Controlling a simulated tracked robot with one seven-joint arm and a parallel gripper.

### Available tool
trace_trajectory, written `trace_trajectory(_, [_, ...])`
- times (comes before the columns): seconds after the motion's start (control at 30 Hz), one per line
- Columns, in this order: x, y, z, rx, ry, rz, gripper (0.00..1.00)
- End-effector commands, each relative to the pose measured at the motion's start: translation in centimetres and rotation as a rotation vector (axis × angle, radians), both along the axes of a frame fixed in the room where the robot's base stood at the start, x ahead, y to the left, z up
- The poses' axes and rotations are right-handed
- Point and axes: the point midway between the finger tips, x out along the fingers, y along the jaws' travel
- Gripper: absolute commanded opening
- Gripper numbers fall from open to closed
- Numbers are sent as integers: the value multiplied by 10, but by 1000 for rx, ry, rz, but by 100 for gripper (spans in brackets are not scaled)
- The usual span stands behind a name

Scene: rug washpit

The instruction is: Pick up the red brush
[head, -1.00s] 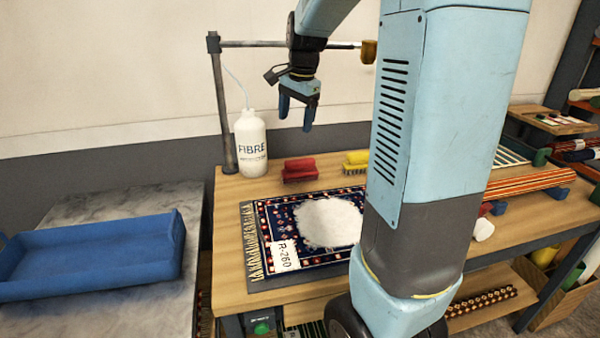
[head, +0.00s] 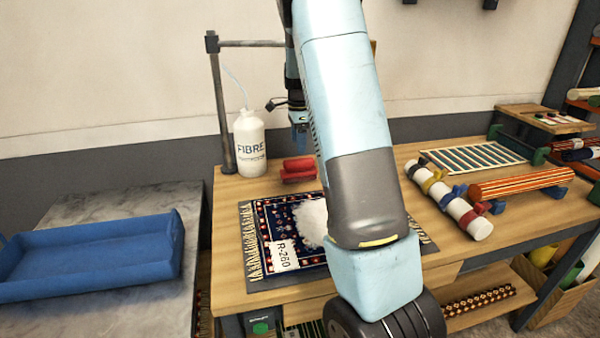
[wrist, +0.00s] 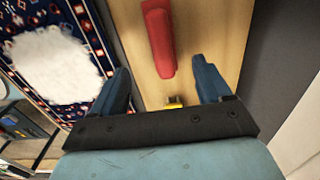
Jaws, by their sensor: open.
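The red brush (head: 299,169) lies on the wooden bench behind the rug and to the right of the white bottle. It also shows in the wrist view (wrist: 159,38), where its red back faces up. My gripper (head: 299,135) hangs above the bench near the brush, pointing down. In the wrist view my gripper (wrist: 163,75) has its two blue fingers spread wide, with the brush ahead of them and between their lines. Nothing is held. A small yellow piece (wrist: 174,101) shows between the fingers near the gripper's body.
A white FIBRE bottle (head: 249,143) and an upright metal stand (head: 222,110) are left of the brush. A patterned rug (head: 262,222) with white foam lies in front. A blue tray (head: 90,262) sits on the grey slab at left. Rolled rugs (head: 520,184) lie at right.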

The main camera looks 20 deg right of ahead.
Motion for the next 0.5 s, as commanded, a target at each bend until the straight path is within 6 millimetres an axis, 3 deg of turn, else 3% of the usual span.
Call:
trace_trajectory(0.3, [0,0,-52,0,2,0,78])
trace_trajectory(0.5, [0,-1,-64,0,0,0,78])
